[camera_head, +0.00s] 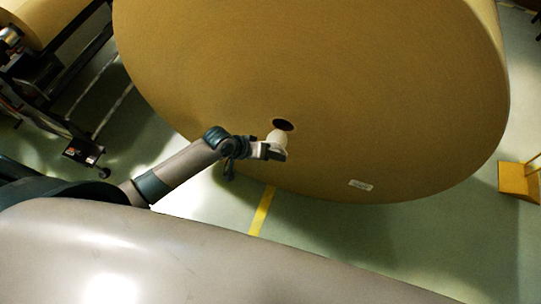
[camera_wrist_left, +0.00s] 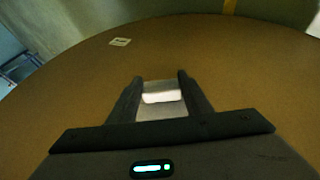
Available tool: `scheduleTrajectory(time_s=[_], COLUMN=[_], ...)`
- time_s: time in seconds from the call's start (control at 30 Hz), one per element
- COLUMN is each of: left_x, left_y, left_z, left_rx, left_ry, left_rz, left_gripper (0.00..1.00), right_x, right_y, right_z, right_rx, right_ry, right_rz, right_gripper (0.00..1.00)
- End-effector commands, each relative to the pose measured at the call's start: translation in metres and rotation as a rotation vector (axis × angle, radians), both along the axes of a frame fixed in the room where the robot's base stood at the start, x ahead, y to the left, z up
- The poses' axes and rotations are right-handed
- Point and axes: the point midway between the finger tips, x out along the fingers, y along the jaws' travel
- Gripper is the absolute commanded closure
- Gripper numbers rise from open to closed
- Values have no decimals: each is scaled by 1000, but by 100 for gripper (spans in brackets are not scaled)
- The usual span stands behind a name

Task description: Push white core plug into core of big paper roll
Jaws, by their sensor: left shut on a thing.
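The big kraft paper roll (camera_head: 390,90) fills the upper middle of the head view, its flat round face towards me. Its core (camera_head: 283,125) is a dark hole in that face. The white core plug (camera_head: 277,138) is in my left gripper (camera_head: 270,151), just below the core hole and not covering it. In the left wrist view the plug (camera_wrist_left: 162,97) shows pale between the two dark fingers (camera_wrist_left: 160,95), with the brown roll face behind it. I cannot tell how far the plug is from the face. My right gripper is in neither view.
A small white label (camera_head: 360,185) is on the lower right of the roll face. Dark machinery (camera_head: 85,150) with another roll (camera_head: 35,18) stands at the left. A yellow stand (camera_head: 518,181) is at the right. A yellow line (camera_head: 262,211) marks the green floor.

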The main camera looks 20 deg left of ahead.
Motion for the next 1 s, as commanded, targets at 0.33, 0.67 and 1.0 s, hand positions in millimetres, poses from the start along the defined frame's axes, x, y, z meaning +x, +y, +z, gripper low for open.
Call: scheduleTrajectory(time_s=[0.33, 0.67, 1.0], left_x=[5, 13, 20], left_y=[0, -1, -1], left_z=[1, 1, 1], left_rx=[-1, -1, -1], left_ry=[-1, -1, -1], left_rz=[0, 0, 1], left_gripper=[92, 92, 92], right_x=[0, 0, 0], right_y=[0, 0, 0], right_z=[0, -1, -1], right_rx=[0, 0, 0], right_ry=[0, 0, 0], right_rz=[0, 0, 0], right_gripper=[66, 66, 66])
